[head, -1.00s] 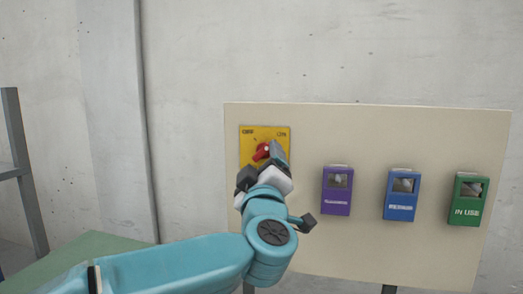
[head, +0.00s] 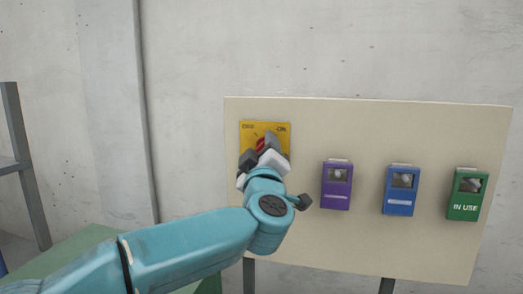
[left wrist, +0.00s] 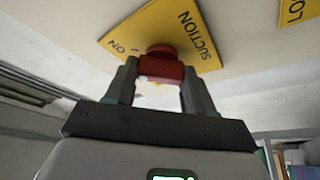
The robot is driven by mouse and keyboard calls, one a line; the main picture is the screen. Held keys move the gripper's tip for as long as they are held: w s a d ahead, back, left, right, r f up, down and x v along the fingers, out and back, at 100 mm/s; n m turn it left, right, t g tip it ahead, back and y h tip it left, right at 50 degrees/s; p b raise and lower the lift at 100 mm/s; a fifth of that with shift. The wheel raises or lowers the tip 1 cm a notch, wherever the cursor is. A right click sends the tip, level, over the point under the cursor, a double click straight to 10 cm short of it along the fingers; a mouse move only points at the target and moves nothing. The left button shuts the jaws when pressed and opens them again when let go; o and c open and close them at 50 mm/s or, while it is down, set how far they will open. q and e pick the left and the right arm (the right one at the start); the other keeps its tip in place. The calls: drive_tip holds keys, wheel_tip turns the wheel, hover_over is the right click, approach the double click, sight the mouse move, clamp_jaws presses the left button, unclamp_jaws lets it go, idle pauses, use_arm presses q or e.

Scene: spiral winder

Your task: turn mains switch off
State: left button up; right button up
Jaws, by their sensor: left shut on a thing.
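The yellow switch plate (head: 284,143) is on the beige board, with OFF at its upper left and ON at its upper right in the head view. My left gripper (head: 266,146) is at the plate and covers most of the red knob (head: 259,142). In the left wrist view the red knob (left wrist: 161,70) is between the two fingers, and my left gripper (left wrist: 160,82) is shut on it. The plate (left wrist: 135,30) behind it reads SUCTION and ON there. The knob's exact angle is hard to tell. My right gripper is not in view.
Purple (head: 337,185), blue (head: 400,190) and green (head: 467,194) boxes are on the beige board (head: 370,130) right of the plate; the green one reads IN USE. Parts of other yellow labels (left wrist: 298,14) show in the left wrist view. A green surface (head: 75,253) is at lower left.

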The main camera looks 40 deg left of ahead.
use_arm(q)
drive_tip(key=shift+n, duration=0.4)
drive_tip(key=n+g+p, duration=0.1)
drive_tip(key=n, duration=0.2)
drive_tip(key=n+g+p, duration=0.1)
drive_tip(key=n, duration=0.2)
drive_tip(key=n+g+h+p, duration=0.1)
drive_tip(key=n, duration=0.2)
drive_tip(key=shift+r+g, duration=0.25)
drive_tip(key=shift+g, duration=0.05)
drive_tip(key=n+h+p, duration=0.1)
drive_tip(key=n+p, duration=0.1)
drive_tip(key=n, duration=0.1)
drive_tip(key=shift+n+g, duration=0.4)
drive_tip(key=shift+f+n+h+p, duration=0.1)
drive_tip(key=shift+n+h+p, duration=0.75)
drive_tip(key=shift+n+h, duration=0.65)
drive_tip(key=shift+n, duration=0.3)
drive_tip(key=o, duration=1)
drive_tip(key=shift+o, duration=0.2)
